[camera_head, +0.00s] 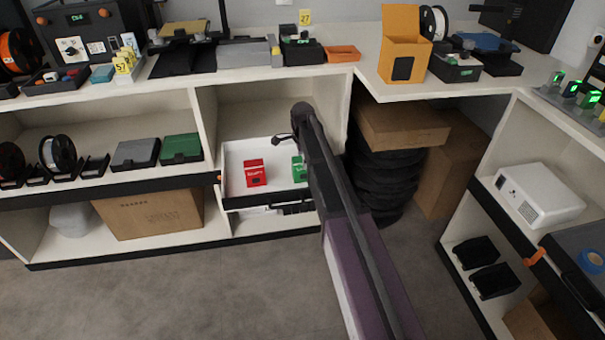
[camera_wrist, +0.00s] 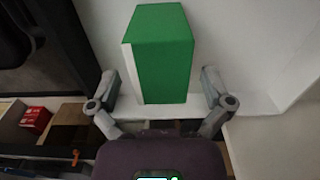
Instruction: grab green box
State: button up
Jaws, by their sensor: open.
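In the head view, a green box (camera_head: 299,169) stands in the open white drawer (camera_head: 234,189), partly hidden behind my arm. In the wrist view, a green box (camera_wrist: 165,55) with a white side strip rests against a white surface; I cannot tell for sure that it is the same box. My gripper (camera_wrist: 160,88) is open, one finger to the left of this box and one to the right, with no clear contact. In the head view my gripper (camera_head: 284,141) is mostly hidden by its own arm, over the drawer area.
A red box (camera_head: 255,173) stands left of the green one in the drawer. Shelf walls and a counter (camera_head: 240,67) frame the drawer. A darker green case (camera_head: 181,148) sits on the left shelf. Black stacked rings (camera_head: 385,185) and cartons (camera_head: 400,125) stand right. Grey floor is clear.

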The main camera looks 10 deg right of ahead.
jog(key=shift+f+b, duration=0.95)
jog(key=shift+f, duration=0.3)
jog(key=c, duration=1.1)
